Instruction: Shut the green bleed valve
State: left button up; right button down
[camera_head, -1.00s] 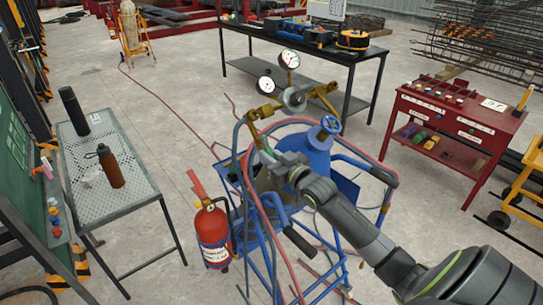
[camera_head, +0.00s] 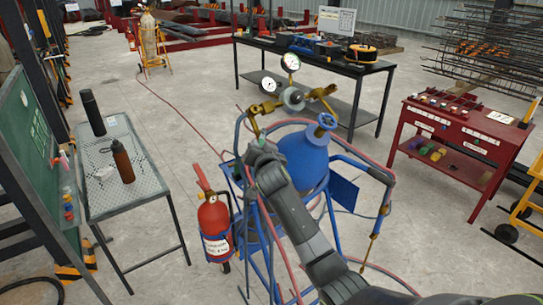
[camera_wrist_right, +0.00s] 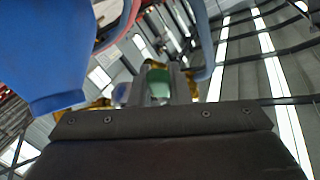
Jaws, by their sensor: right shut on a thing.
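My right gripper (camera_head: 258,148) is at the left end of the brass regulator (camera_head: 293,98), beside the blue cylinder (camera_head: 304,158). In the right wrist view my right gripper (camera_wrist_right: 159,78) is shut on a green piece, the green bleed valve (camera_wrist_right: 159,92), which sits between its two fingers. Brass fittings show close on both sides of the fingers. In the head view the gripper and wrist hide the valve, so its angle cannot be told there. My left gripper is not in view.
The blue cylinder stands in a blue cart with red and blue hoses. A red extinguisher (camera_head: 214,228) hangs at its left. A perforated table (camera_head: 140,190) with bottles stands left, a black bench (camera_head: 375,68) behind, a red tool cart (camera_head: 455,130) right. Open floor lies between.

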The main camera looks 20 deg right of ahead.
jog(key=shift+w+a+r+m+g+h+b, duration=0.1)
jog(key=shift+a+m+g+h+b, duration=0.2)
jog(key=shift+m, duration=0.3)
jog(key=shift+w+a+m+g+h+b, duration=0.1)
jog(key=shift+m+g+h+b, duration=0.1)
jog(key=shift+m+h+b, duration=0.3)
jog(key=shift+w+a+r+m+g+h+b, duration=0.15)
jog(key=shift+w+a+r+m+g+h, duration=0.2)
jog(key=shift+m+g, duration=0.9)
jog(key=shift+w+a+r+m+g+h+b, duration=0.25)
jog(key=shift+r+m+g, duration=0.35)
jog(key=shift+m, duration=1.2)
jog(key=shift+w+a+r+m+g+h+b, duration=0.15)
jog(key=shift+r+m+g+h, duration=0.25)
jog(key=shift+m+g, duration=0.85)
jog(key=shift+m+t, duration=0.3)
jog(key=shift+m, duration=0.1)
jog(key=c, duration=1.4)
grip_release()
jog(key=shift+w, duration=0.1)
jog(key=shift+o, duration=0.2)
